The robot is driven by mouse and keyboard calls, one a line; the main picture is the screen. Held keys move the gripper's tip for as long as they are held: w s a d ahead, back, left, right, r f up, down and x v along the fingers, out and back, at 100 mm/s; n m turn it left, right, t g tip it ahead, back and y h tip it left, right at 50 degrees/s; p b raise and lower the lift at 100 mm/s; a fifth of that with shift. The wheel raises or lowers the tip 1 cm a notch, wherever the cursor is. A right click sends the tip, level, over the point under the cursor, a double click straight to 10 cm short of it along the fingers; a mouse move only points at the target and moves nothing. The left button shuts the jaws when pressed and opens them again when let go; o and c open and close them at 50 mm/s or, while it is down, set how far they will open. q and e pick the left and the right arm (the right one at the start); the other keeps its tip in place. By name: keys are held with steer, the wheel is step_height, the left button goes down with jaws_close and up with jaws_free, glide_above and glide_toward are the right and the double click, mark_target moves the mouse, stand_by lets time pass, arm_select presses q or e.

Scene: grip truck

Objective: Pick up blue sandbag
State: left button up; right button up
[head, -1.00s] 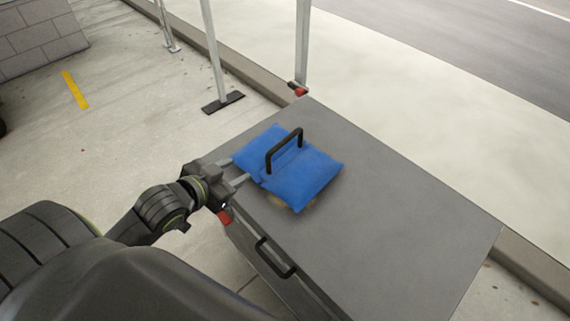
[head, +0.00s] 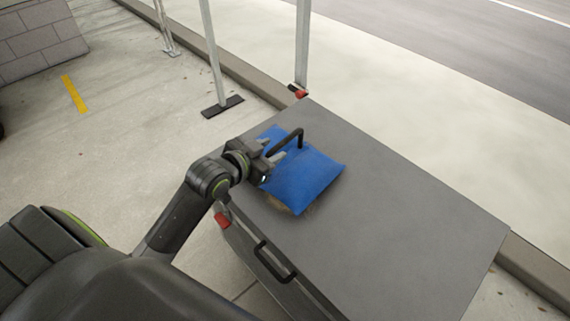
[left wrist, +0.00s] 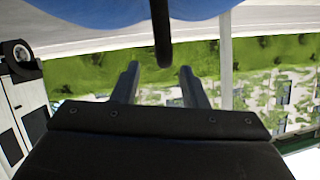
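The blue sandbag (head: 314,178) lies on the grey top of a box (head: 400,220), with its black loop handle (head: 298,134) standing up. My left gripper (head: 277,150) is over the left part of the sandbag, beside the handle, with its fingers pointing at it. In the left wrist view the two fingers (left wrist: 158,70) are apart, and the black handle (left wrist: 162,30) reaches down to the gap between their tips. The sandbag's blue underside or edge (left wrist: 100,8) shows along the top there. I cannot tell whether the fingers touch the handle. My right gripper is not in view.
The box top is clear to the right of and in front of the sandbag. A black side handle (head: 270,262) sticks out from the box's near side. Metal posts (head: 213,60) stand behind it, and a kerb runs along the far side.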

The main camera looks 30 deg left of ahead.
mark_target(284, 140)
arm_select(q)
steer(key=x, duration=0.5)
steer(key=shift+w+a+r+b, duration=0.15)
steer(key=shift+w+b, duration=0.05)
steer(key=shift+b, duration=0.2)
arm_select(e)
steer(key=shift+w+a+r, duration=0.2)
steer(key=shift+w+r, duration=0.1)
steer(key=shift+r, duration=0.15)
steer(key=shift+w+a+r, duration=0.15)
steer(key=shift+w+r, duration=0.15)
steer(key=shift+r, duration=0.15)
arm_select(q)
jaws_close()
steer(key=shift+r, duration=0.3)
